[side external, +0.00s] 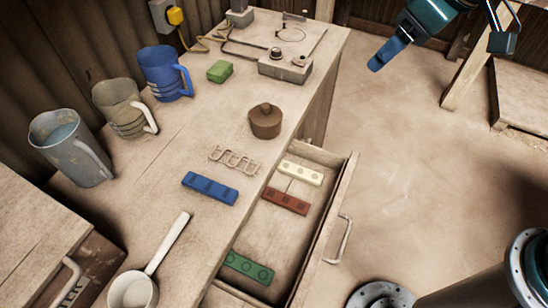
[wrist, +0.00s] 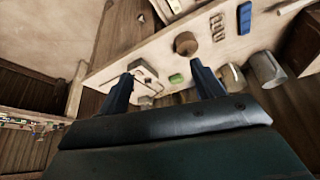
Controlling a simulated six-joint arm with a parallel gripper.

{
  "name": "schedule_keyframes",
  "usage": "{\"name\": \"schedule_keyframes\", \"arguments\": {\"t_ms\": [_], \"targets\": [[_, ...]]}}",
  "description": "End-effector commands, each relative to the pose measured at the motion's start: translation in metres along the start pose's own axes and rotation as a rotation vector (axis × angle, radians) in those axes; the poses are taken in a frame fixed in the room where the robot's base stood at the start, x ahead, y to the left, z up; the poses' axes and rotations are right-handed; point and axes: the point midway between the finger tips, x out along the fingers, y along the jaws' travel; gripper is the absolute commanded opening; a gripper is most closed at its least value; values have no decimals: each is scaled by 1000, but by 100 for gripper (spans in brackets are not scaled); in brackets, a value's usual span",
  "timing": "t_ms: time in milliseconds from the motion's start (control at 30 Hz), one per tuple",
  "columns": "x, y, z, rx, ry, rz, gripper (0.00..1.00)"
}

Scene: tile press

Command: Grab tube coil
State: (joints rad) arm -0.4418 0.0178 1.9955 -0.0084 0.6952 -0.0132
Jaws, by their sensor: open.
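The tube coil (side external: 235,159), a pale, wavy bent tube, lies flat on the wooden bench between the brown lidded pot and the blue strip. In the wrist view it shows small near the top (wrist: 217,27). My gripper (side external: 384,55) is at the upper right of the side view, out over the floor beyond the bench's edge, well apart from the coil. In the wrist view its two dark blue fingers (wrist: 160,72) stand wide apart, with nothing between them.
Beside the coil are the brown pot (side external: 265,121) and blue strip (side external: 210,188). Mugs (side external: 125,108) line the back, with a green block (side external: 220,71) and a grey device (side external: 285,67). An open drawer (side external: 325,236) sticks out in front; a white ladle (side external: 167,245) lies nearer.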

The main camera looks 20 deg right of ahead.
Motion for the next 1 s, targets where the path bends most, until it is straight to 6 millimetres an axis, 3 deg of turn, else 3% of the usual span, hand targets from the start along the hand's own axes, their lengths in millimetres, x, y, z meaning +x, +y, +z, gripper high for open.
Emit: {"name": "schedule_keyframes", "arguments": {"t_ms": [300, 600, 800, 1000], "targets": [[71, -68, -44, -134, -22, -61, 67], [138, -139, -61, -248, -37, -111, 67], [163, -167, -62, -289, -40, -128, 67], [168, -173, -62, -297, -39, -132, 67]]}}
